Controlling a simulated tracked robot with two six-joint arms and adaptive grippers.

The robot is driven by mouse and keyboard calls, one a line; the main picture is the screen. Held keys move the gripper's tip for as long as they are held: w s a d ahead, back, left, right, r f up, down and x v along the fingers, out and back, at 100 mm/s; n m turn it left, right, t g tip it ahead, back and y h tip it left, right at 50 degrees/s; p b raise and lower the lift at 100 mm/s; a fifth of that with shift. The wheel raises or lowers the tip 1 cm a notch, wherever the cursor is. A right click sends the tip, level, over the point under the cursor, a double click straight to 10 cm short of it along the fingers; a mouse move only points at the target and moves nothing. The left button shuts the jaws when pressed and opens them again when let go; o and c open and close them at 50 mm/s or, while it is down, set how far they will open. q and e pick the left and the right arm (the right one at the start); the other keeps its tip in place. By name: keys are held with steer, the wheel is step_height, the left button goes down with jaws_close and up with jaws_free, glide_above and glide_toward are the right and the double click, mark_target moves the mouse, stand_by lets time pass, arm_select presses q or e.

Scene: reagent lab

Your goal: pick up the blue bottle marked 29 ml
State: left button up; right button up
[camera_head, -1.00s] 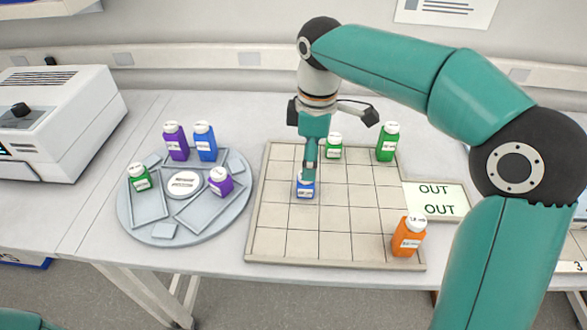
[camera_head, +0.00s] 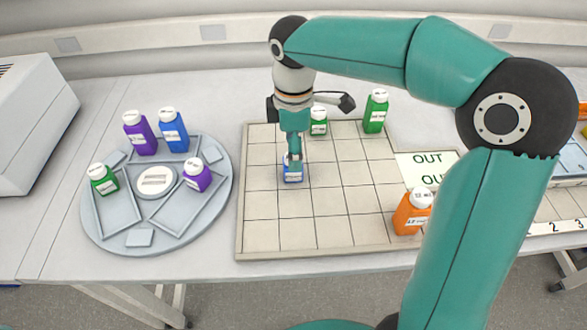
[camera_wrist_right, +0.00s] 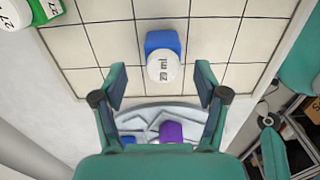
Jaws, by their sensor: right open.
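A small blue bottle (camera_head: 292,176) with a white cap stands upright on the gridded tray (camera_head: 264,205). In the right wrist view this blue bottle (camera_wrist_right: 155,40) shows its cap from above, with printing ending in "ml"; the number is hard to read. My right gripper (camera_head: 294,158) points down over it, hiding part of it in the head view. In the right wrist view the gripper (camera_wrist_right: 161,78) is open, its fingers on either side of the cap and apart from it. A taller blue bottle (camera_head: 174,134) stands on the round grey carousel (camera_head: 157,243). My left gripper is out of view.
Green bottles (camera_head: 318,124) (camera_head: 375,113) stand at the tray's back, an orange bottle (camera_head: 409,215) at its front right by the OUT card (camera_head: 425,160). The carousel also holds purple bottles (camera_head: 138,137) (camera_head: 198,179) and a green one (camera_head: 101,182). The tray's front left squares are clear.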

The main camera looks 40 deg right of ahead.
mark_target(291, 177)
steer(key=shift+s+a+f, duration=0.1)
steer(key=shift+f, duration=1.4)
steer(key=shift+s+a+f, duration=0.1)
steer(key=shift+f, duration=1.4)
steer(key=shift+c, duration=0.2)
steer(key=c, duration=1.2)
steer(key=shift+o, duration=0.2)
steer(key=shift+r, duration=0.15)
